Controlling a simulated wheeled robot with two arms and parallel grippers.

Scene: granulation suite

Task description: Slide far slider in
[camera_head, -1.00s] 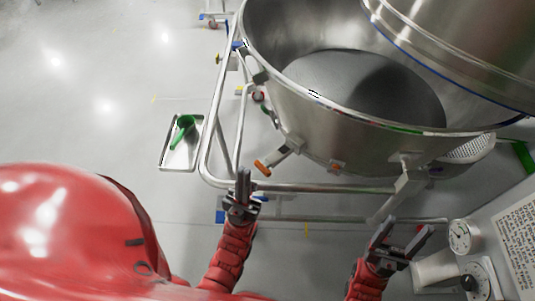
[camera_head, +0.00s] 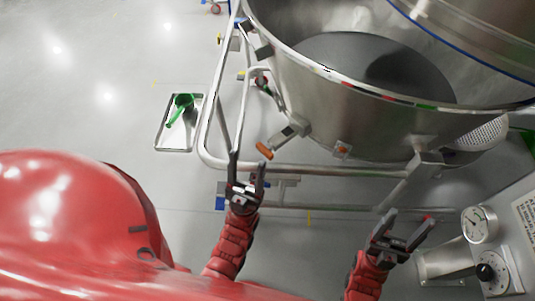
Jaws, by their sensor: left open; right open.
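A large steel bowl (camera_head: 330,108) stands in a tubular frame (camera_head: 310,171). A slider-like fitting with an orange end (camera_head: 264,150) sticks out from the bowl's near left side. A smaller orange-marked fitting (camera_head: 342,150) sits further right on the bowl. Another fitting with a red part (camera_head: 262,81) is on the left side, farther off. I cannot tell which of these is the far slider. My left gripper (camera_head: 247,168) is open and empty, with its fingers just below the orange end. My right gripper (camera_head: 408,221) is open and empty, below the frame on the right.
A steel tray (camera_head: 163,138) holding a green scoop (camera_head: 182,106) lies left of the frame. A panel with a gauge (camera_head: 479,224) and a dial (camera_head: 492,272) stands at the lower right. The floor (camera_head: 80,90) at left is clear.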

